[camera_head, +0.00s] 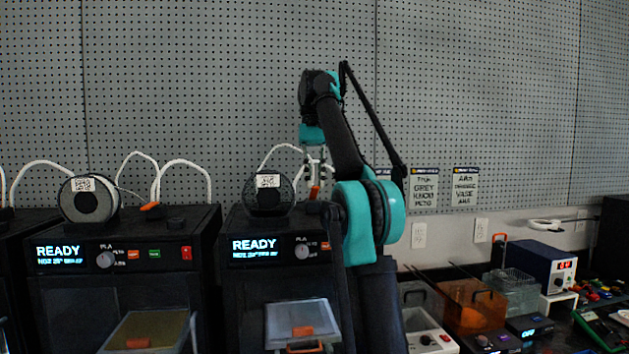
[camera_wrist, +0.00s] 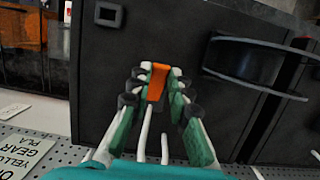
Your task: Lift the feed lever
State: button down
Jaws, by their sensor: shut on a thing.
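The orange feed lever (camera_wrist: 157,82) stands out from the top of a black printer, between the fingertips of my gripper (camera_wrist: 156,74) in the wrist view. The green-padded fingers are shut on it from both sides. In the head view my gripper (camera_head: 316,176) points down behind the right-hand printer's top (camera_head: 235,216), to the right of its filament spool (camera_head: 268,195). A small orange part of the lever (camera_head: 314,193) shows below the fingers. The lever's lower end is partly hidden.
A second printer (camera_head: 205,221) on the left has its own spool (camera_head: 88,199) and orange lever (camera_head: 150,206). A pegboard wall (camera_head: 230,80) stands behind. White tubes (camera_head: 185,163) arch near the printer tops. Bins and electronics crowd the right bench.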

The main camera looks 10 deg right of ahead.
dwell(0.3)
jog(key=c, duration=1.4)
grip_release()
